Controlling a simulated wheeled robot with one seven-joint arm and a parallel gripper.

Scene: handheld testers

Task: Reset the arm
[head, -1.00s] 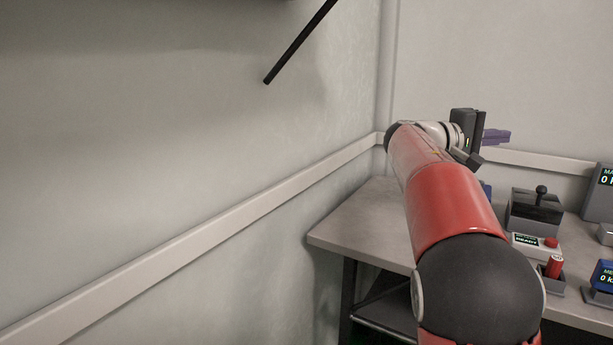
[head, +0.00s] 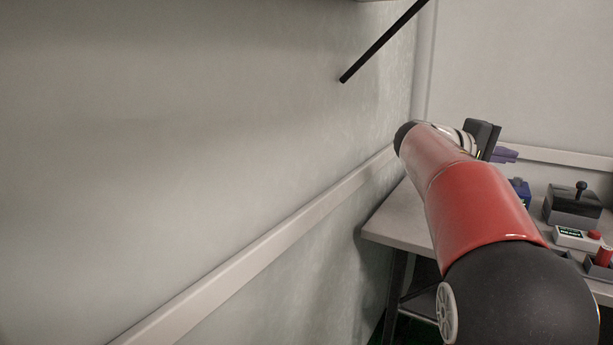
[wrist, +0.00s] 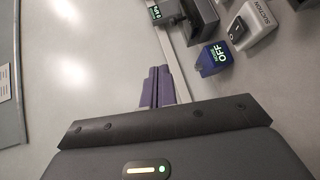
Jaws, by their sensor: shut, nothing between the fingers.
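My arm, red with a black joint, reaches from the lower right of the head view over the workbench (head: 395,228). My gripper (head: 505,154) has purple fingers that show just past the dark wrist housing, above the bench. In the wrist view the purple fingers (wrist: 158,86) lie side by side, shut, with nothing between them. The lower part of the fingers is hidden behind the dark housing edge.
A grey joystick box (head: 573,205), a white device with a red button (head: 577,238) and a red cylinder in a holder (head: 603,257) stand on the bench. A blue tester (wrist: 214,58) and a suction switch box (wrist: 250,28) show too. A wall is left.

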